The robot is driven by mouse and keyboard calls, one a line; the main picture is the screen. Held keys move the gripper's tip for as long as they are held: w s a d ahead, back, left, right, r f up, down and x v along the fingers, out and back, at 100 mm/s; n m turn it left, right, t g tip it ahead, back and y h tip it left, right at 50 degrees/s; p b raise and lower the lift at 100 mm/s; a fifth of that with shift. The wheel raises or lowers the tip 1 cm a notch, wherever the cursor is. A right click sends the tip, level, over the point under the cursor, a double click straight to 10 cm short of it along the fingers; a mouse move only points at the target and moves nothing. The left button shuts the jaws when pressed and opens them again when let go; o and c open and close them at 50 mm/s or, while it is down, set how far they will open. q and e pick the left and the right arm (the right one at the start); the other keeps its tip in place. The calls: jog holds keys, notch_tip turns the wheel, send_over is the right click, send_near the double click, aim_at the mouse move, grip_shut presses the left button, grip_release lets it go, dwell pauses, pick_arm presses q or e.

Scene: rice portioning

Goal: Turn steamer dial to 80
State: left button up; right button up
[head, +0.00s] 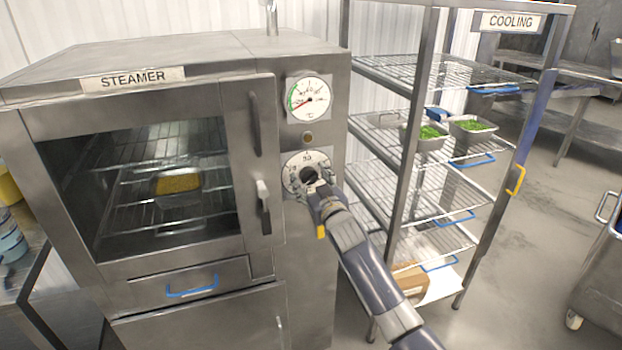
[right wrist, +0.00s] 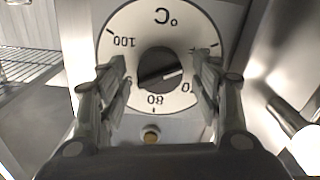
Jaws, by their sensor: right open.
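The steamer (head: 160,60) stands at the left with its glass door shut. Its white dial (head: 291,160) is on the right side of the front; it also shows in the right wrist view (right wrist: 128,32), upside down. The dial's dark round knob (right wrist: 157,64) has a white mark pointing right, away from the 80 (right wrist: 155,99) at the bottom. A number near the right finger is partly hidden. My right gripper (head: 314,184) is at the dial. In the right wrist view it is open (right wrist: 160,76), one finger on each side of the knob, apart from it. My left gripper is not in view.
A round gauge (head: 308,99) sits above the dial. A tray of yellow food (head: 178,185) shows behind the door glass. The door handle (head: 264,205) is just left of the dial. The cooling rack (head: 418,130) stands close on the right, holding trays of green food (head: 472,126).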

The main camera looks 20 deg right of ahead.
jog(key=c, duration=1)
jog(key=shift+c, duration=0.2)
jog(key=shift+m, duration=0.3)
jog(key=m, duration=0.4)
jog(key=shift+p, duration=0.4)
jog(key=m, duration=0.5)
jog(key=shift+d+m+p, duration=0.15)
jog(key=shift+m+p, duration=0.25)
jog(key=m, duration=0.6)
jog(key=shift+d+f+p, duration=0.1)
jog(key=shift+p, duration=0.3)
jog(key=m+p, duration=0.1)
jog(key=m, duration=0.6)
jog(key=shift+f, duration=0.15)
jog(key=shift+m, duration=0.3)
